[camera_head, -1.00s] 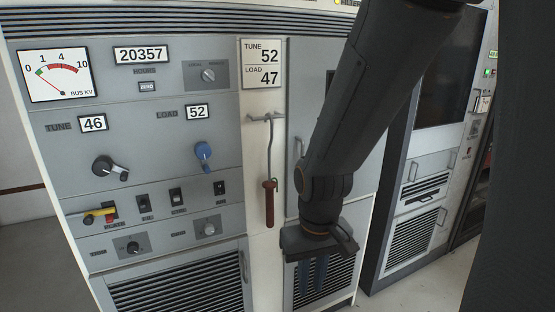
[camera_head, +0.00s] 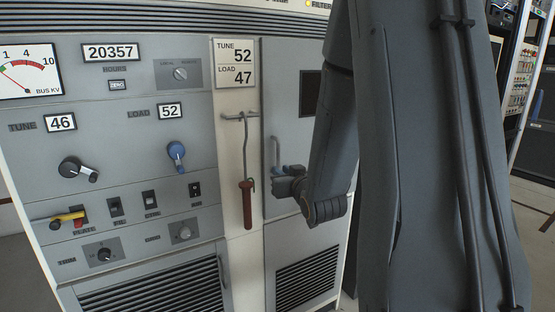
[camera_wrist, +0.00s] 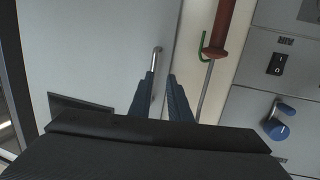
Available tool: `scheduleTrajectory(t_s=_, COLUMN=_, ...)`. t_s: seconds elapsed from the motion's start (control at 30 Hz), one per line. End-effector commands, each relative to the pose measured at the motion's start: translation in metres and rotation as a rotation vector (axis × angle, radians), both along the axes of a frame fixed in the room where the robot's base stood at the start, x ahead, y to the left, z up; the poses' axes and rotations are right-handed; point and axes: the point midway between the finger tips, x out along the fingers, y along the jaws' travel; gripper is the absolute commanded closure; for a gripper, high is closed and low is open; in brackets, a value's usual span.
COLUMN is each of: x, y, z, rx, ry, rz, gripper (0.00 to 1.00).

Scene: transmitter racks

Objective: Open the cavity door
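The cavity door (camera_head: 290,70) is the grey upper panel right of the cream strip, with a dark window (camera_head: 310,93). It looks shut. Its upright bar handle (camera_head: 277,150) is on the door's left side. My gripper (camera_head: 278,171) is at the handle's lower part. In the wrist view, which is turned over, the door (camera_wrist: 95,45) fills the left and the handle's end (camera_wrist: 156,57) shows by the tips of my blue fingers (camera_wrist: 163,78). The fingers are apart, with the handle close to the left one; whether they touch is unclear.
A hook rod with a red-brown grip (camera_head: 247,205) hangs on the cream strip (camera_head: 235,135) left of the door. A blue LOAD knob (camera_head: 176,152) and several switches are further left. A louvred panel (camera_head: 305,280) is below the door.

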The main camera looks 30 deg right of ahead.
Motion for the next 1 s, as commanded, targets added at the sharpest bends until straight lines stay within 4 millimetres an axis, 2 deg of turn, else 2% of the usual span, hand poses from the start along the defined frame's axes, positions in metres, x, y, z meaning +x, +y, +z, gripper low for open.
scheduleTrajectory(t_s=0.13, x=0.001, y=-0.012, z=0.017, rx=-0.012, ry=-0.109, rz=-0.001, gripper=0.83)
scheduleTrajectory(t_s=0.27, x=0.006, y=-0.015, z=0.024, rx=-0.016, ry=-0.140, rz=0.000, gripper=0.83)
scheduleTrajectory(t_s=0.7, x=0.065, y=-0.024, z=0.025, rx=-0.017, ry=-0.140, rz=0.001, gripper=0.83)
scheduleTrajectory(t_s=1.0, x=0.078, y=-0.027, z=0.024, rx=-0.016, ry=-0.140, rz=-0.001, gripper=0.83)
